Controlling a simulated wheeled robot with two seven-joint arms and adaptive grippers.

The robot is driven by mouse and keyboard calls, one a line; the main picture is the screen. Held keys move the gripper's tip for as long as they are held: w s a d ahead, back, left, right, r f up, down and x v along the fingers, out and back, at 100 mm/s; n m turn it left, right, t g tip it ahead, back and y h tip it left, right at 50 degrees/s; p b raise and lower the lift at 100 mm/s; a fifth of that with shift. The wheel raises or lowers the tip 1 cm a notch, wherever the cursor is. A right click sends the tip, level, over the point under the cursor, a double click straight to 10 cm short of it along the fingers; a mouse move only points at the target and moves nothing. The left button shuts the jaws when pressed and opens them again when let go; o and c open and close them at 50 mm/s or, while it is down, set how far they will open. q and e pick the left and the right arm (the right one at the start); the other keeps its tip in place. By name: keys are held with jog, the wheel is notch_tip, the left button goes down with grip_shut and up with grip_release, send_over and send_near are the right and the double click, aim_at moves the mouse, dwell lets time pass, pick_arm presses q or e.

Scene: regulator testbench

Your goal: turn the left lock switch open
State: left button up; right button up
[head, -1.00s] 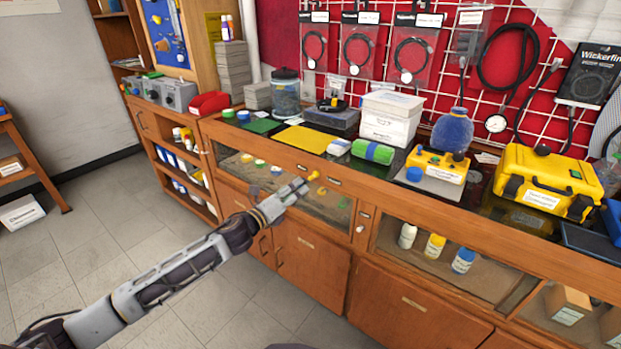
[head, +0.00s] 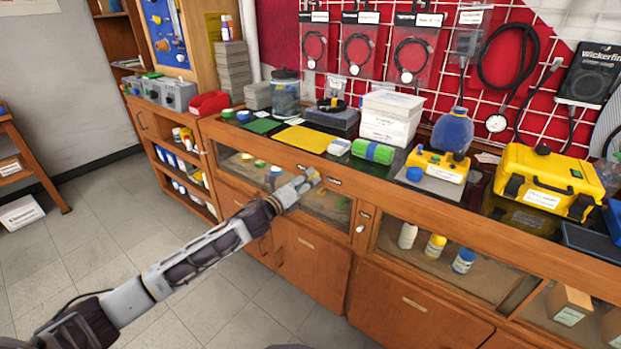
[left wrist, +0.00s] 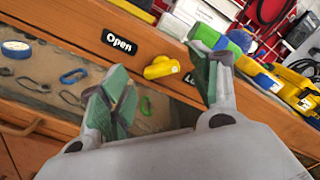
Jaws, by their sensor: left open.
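The left lock switch is a yellow knob (left wrist: 163,68) on the wooden rail of the counter front. In the left wrist view it sits between a black "Open" label (left wrist: 119,42) and a second, mostly hidden label. Its long side lies roughly along the rail. My left gripper (left wrist: 165,76) is open, its green-padded fingers apart on either side of the knob's line of sight. No finger clearly touches it. In the head view my left gripper (head: 312,178) is at the rail and largely covers the switch. My right gripper is not in view.
Below the rail is a glass-fronted display (head: 330,205) with small items inside. The counter top above holds a yellow mat (head: 301,139), a green roll (head: 374,152) and a yellow case (head: 550,182).

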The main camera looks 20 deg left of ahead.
aim_at(311, 177)
pick_arm(q)
jog(key=shift+x, duration=1.6)
jog(key=c, duration=1)
